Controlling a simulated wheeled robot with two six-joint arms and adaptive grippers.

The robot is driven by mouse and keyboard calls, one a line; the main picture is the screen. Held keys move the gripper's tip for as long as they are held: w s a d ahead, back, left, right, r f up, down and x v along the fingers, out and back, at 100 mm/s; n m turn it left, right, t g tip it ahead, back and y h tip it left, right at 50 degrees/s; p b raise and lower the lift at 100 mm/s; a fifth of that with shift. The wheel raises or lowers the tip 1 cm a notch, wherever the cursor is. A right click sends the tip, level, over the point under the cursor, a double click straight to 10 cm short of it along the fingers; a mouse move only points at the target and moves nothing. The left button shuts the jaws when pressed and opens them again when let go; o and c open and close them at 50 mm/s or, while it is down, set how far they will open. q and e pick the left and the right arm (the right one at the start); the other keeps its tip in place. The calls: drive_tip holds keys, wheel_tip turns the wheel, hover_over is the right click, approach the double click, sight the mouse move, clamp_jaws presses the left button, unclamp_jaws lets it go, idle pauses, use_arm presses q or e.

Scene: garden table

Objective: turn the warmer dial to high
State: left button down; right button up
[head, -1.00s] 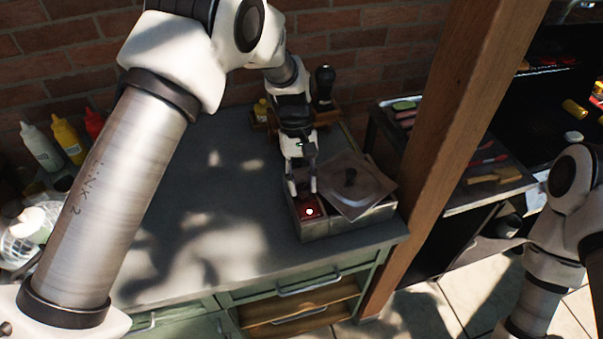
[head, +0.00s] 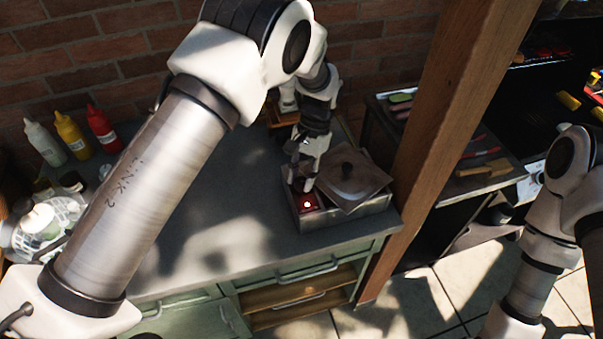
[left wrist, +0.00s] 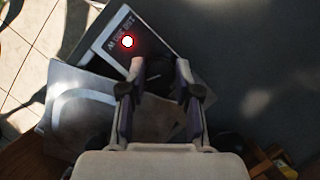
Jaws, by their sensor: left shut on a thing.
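The warmer (head: 350,217) is a grey metal box near the counter's front right corner. Its small control panel (head: 312,208) is at its left end, with a red light glowing; the panel also shows in the left wrist view (left wrist: 150,32). My left gripper (head: 302,186) reaches down to the panel from behind. In the left wrist view its fingers (left wrist: 157,75) are closed on the dark dial (left wrist: 158,68), which is partly hidden between them. The dial's pointer and setting cannot be read. My right gripper is out of view.
A square metal lid (head: 362,182) with a dark knob lies askew on the warmer. A wooden post (head: 430,150) stands close to its right. Sauce bottles (head: 72,137) stand at the counter's far left. The middle of the counter (head: 220,200) is clear.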

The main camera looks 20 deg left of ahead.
use_arm(q)
drive_tip(key=shift+s+f+m, duration=0.1)
drive_tip(key=shift+f+m, duration=0.05)
drive_tip(key=shift+m, duration=0.15)
drive_tip(key=c, duration=0.8)
unclamp_jaws()
drive_tip(key=shift+c, duration=0.2)
drive_tip(key=v, duration=1.2)
drive_tip(key=shift+d, duration=0.15)
